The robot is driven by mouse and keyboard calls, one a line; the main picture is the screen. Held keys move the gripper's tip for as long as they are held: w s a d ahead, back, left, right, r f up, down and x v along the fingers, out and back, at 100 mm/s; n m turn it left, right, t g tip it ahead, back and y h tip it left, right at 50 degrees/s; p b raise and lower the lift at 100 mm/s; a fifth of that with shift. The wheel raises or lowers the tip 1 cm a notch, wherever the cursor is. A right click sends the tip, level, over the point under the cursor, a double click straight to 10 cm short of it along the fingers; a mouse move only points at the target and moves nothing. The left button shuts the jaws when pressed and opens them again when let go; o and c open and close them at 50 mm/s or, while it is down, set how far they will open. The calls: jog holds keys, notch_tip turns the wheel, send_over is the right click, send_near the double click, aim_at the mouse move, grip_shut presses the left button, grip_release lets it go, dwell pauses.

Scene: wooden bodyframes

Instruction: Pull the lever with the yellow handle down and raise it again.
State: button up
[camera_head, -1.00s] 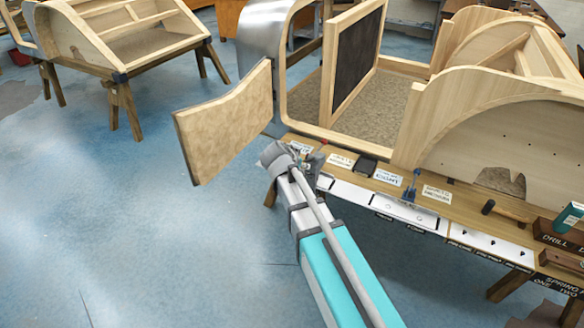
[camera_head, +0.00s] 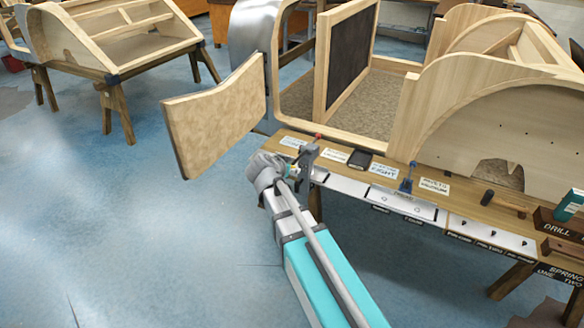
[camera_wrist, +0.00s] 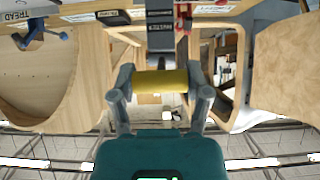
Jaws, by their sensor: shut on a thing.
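The yellow handle (camera_wrist: 160,81) lies crosswise between the fingers of my gripper (camera_wrist: 160,92) in the wrist view. The fingers are shut on it from both sides. The lever's dark arm (camera_wrist: 160,30) runs from the handle toward the bench edge. In the head view my gripper (camera_head: 292,170) is at the bench's front left corner, beside the dark grey lever (camera_head: 308,156). My own wrist mostly hides the yellow handle there.
A curved wooden door panel (camera_head: 215,115) stands open left of my arm. A blue clamp (camera_head: 408,178) and a hammer (camera_head: 503,205) are on the bench edge (camera_head: 455,205) to the right. Blue floor (camera_head: 110,230) at the left is clear.

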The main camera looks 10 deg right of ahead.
jog(key=shift+s+f, duration=0.15)
jog(key=shift+f, duration=0.2)
jog(key=o, duration=1.3)
jog(key=shift+o, duration=0.2)
jog(key=shift+r, duration=0.15)
